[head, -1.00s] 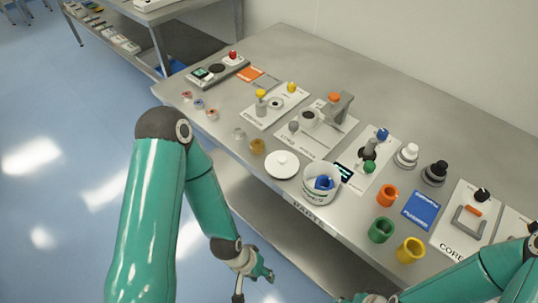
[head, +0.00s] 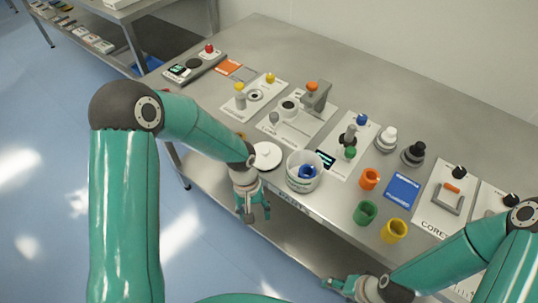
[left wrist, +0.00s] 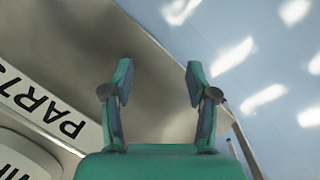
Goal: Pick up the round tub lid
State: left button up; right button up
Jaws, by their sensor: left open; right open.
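The round tub lid (head: 267,156) is a white disc with a small knob, lying flat near the front edge of the metal table, just left of the white tub (head: 302,176). The tub has blue items inside. My left gripper (head: 254,217) is open and empty, in front of and below the table edge, with my forearm beside the lid's left side. My right gripper (head: 335,284) is open and empty at the bottom, in front of the table.
Orange (head: 369,179), green (head: 365,213) and yellow (head: 394,231) cups stand right of the tub near the front edge. Several station plates with knobs stand behind. The table edge (head: 320,218) carries a PARTS label. A lower shelf lies beneath.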

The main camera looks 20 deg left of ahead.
pick_arm(q)
jog(key=w+r+t+y+p, duration=0.1)
jog(key=w+r, duration=0.3)
jog(key=r, duration=0.5)
jog(key=w+r+n+t+y, duration=0.1)
jog(key=w+r+t, duration=0.15)
jog(key=r, duration=0.55)
jog(key=w+r+t+y+p, duration=0.1)
jog(key=w+r, duration=0.4)
jog(key=r, duration=0.4)
send_over(264, 151)
jog(key=s+d, duration=0.1)
jog(key=d, duration=0.1)
jog(key=f, duration=1)
jog(key=shift+s+a+f+p, duration=0.15)
jog(key=shift+s+f+p, duration=0.1)
jog(key=shift+p, duration=0.15)
jog(key=shift+w+a+f, duration=0.1)
jog(key=shift+w+f, duration=0.05)
jog(key=shift+f, duration=0.3)
jog(key=p+x, duration=0.1)
jog(key=x, duration=0.3)
jog(key=shift+a+r+p, duration=0.1)
jog(key=shift+a+p, duration=0.3)
jog(key=shift+w+f, duration=0.1)
jog(key=shift+f, duration=0.5)
jog(key=c, duration=1)
